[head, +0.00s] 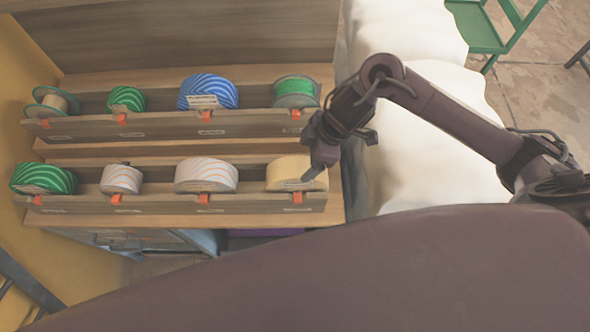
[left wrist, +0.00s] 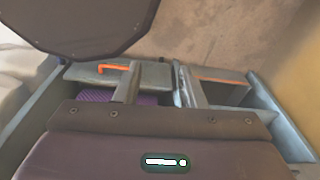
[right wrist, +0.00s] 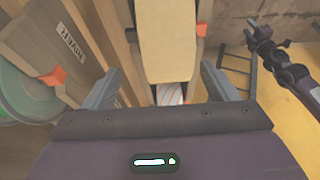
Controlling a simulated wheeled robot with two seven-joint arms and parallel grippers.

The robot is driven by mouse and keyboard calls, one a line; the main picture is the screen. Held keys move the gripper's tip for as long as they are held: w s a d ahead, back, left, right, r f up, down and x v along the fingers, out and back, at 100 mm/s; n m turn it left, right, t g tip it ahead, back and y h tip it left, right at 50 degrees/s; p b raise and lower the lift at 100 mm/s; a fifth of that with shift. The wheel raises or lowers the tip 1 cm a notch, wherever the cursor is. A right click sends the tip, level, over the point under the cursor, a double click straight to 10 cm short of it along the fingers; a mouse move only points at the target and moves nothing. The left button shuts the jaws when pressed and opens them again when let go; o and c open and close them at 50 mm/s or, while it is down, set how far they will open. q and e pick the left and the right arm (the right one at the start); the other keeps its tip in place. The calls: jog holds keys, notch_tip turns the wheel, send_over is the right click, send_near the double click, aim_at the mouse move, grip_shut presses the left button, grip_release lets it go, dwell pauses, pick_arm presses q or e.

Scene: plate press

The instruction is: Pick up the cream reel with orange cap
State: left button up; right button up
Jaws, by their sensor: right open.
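The cream reel (head: 290,170) stands at the right end of the front shelf row, above an orange clip (head: 297,198). No orange cap can be made out on the reel itself. My right gripper (head: 325,160) is at the reel's right end and overlaps it in the head view. In the right wrist view the cream reel (right wrist: 168,40) lies ahead between the spread, empty fingers; whether they touch it cannot be told. My left gripper (left wrist: 156,66) has its fingers apart and empty above bluish drawers; it is hidden in the head view.
White reels with orange stripes (head: 206,174) and a green reel (head: 45,179) share the front row. Blue (head: 208,91) and green reels stand in the back row. A wooden lip (head: 180,204) fronts the row. A white covered surface (head: 425,150) lies right of the shelf.

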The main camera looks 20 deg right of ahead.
aim_at(298, 166)
jog(key=shift+s+a+f+p, duration=0.2)
jog(key=shift+a+f+p, duration=0.05)
jog(key=shift+a+f, duration=0.3)
jog(key=shift+s+a+f+p, duration=0.25)
jog(key=shift+a+f, duration=0.15)
jog(key=shift+f, duration=0.25)
jog(key=x, duration=0.4)
jog(key=shift+w+p, duration=0.2)
jog(key=shift+p, duration=0.1)
jog(key=c, duration=1.1)
grip_shut()
pick_arm(q)
jog(key=shift+s+a+r, duration=0.15)
jog(key=shift+s+r, duration=0.65)
jog(key=shift+s, duration=0.05)
pick_arm(e)
jog(key=shift+w+r, duration=0.1)
jog(key=shift+r, duration=0.05)
